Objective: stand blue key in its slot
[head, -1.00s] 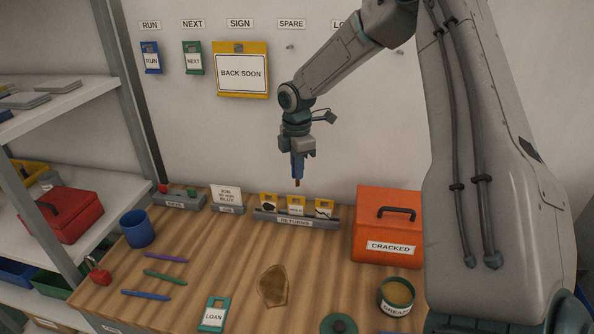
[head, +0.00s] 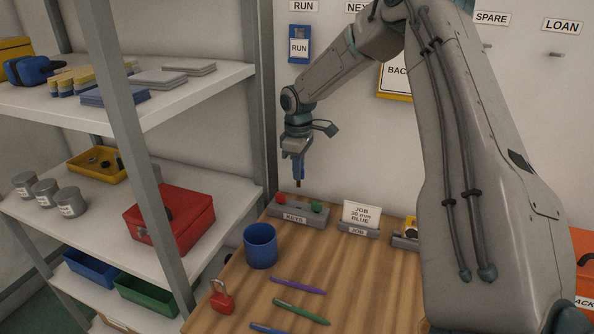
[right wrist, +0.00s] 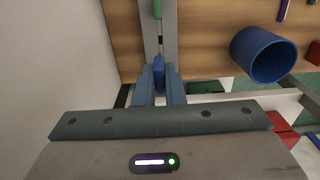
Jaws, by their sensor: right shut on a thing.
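The blue key (head: 299,170) is held upright, its brown tip down, in my right gripper (head: 298,157). The gripper hangs above the grey key holder (head: 319,221) labelled KEYS at the back left of the workbench; the tip looks apart from it. The holder has a red key (head: 297,203) and a green key (head: 316,206) standing in it. In the right wrist view, the blue key (right wrist: 158,66) sits between the fingers (right wrist: 160,88), in line with the grey holder (right wrist: 169,35). My left gripper is out of view.
A blue cup (head: 260,247), a red padlock (head: 222,298) and several pens lie in front of the holder. A JOB card (head: 361,214) stands right of it. A shelf post (head: 145,150) and a red box (head: 170,220) are to the left.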

